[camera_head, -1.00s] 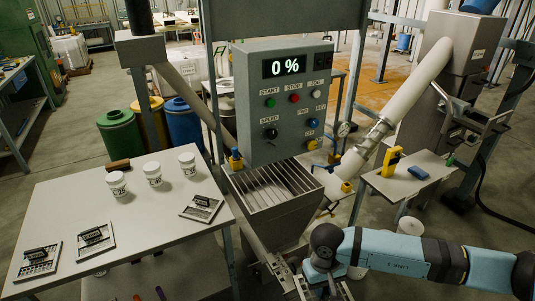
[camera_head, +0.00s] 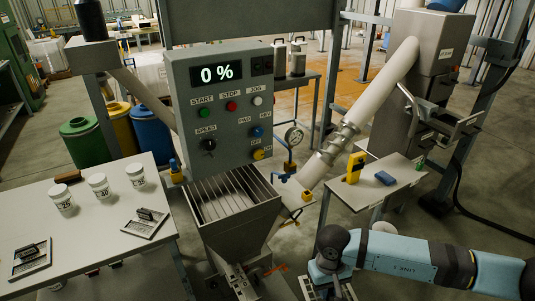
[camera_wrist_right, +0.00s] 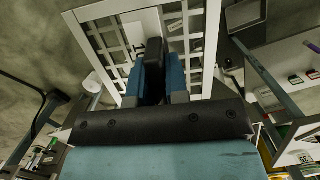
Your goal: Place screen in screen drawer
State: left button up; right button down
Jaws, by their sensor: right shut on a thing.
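My right gripper (camera_head: 325,284) is low in the head view, at the bottom edge right of the hopper's lower end. It also shows in the right wrist view (camera_wrist_right: 153,75), shut on the black handle of a pale metal screen (camera_wrist_right: 211,45) with square openings. In the head view only a little of this screen shows below the gripper. Two flat screens with black handles lie on the left table, one near its right edge (camera_head: 157,228) and one at the front left (camera_head: 42,264). A metal housing (camera_head: 243,281) sits under the hopper; I cannot tell if it holds the drawer. My left gripper is out of view.
The grated hopper (camera_head: 252,226) stands below a control panel (camera_head: 222,140) reading 0 %. Several white jars stand on the left table (camera_head: 95,240). A small side table (camera_head: 345,190) holds a yellow device (camera_head: 355,168) and a blue item (camera_head: 385,178). A slanted pipe lies behind.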

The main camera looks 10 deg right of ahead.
aim_at(453, 119)
jog(key=i+l, duration=0.1)
jog(key=l, duration=0.3)
jog(key=i+l+z, duration=0.1)
jog(key=l, duration=0.3)
jog(key=i+l, duration=0.1)
jog(key=l, duration=0.3)
jog(key=i+l+z, duration=0.1)
jog(key=l, duration=0.3)
jog(key=i+l, duration=0.1)
jog(key=l, duration=0.25)
jog(key=i+l+z, duration=0.1)
jog(key=l, duration=0.3)
jog(key=i+l, duration=0.15)
jog(key=l, duration=0.2)
jog(key=i+l+z, duration=0.2)
jog(key=i+l, duration=0.55)
